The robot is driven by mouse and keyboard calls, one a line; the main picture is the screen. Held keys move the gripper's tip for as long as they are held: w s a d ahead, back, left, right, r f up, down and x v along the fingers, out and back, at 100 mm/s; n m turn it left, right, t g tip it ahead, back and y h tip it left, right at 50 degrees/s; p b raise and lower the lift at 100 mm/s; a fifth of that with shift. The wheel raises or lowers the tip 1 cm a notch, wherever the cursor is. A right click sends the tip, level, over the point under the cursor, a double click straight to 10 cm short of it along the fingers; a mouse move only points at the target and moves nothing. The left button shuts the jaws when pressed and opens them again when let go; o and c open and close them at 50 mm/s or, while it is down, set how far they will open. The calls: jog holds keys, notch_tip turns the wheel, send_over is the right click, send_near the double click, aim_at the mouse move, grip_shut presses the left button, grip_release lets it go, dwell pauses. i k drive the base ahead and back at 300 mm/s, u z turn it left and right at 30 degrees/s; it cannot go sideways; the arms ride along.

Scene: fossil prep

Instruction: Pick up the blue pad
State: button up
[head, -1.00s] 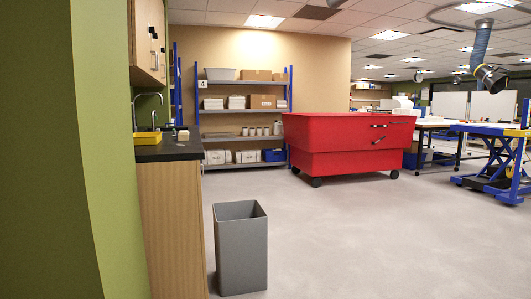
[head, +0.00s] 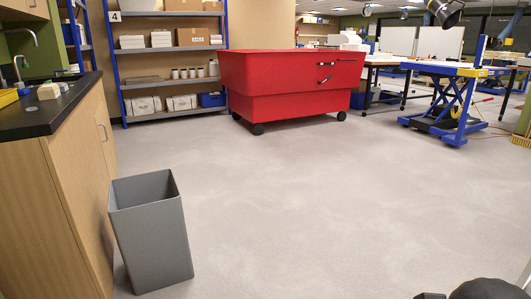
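I cannot make out a blue pad for certain. A small bluish patch (head: 23,91) shows beside the yellow tray (head: 7,97) on the black counter (head: 50,112) at the left, too small to identify. A small cream block (head: 48,91) lies on the same counter. My gripper is not recognisable in view; only a dark rounded part, likely of my arm, shows at the bottom right edge.
A grey bin (head: 152,232) stands on the floor close by the wooden cabinet (head: 75,195). A red wheeled cart (head: 275,85) stands ahead before a blue-framed shelf (head: 170,60). A blue lift table (head: 445,105) is at the right. The floor (head: 320,200) between is clear.

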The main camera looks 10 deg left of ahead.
aim_at(21, 91)
jog(key=i, duration=3.75)
jog(key=u, duration=3.25)
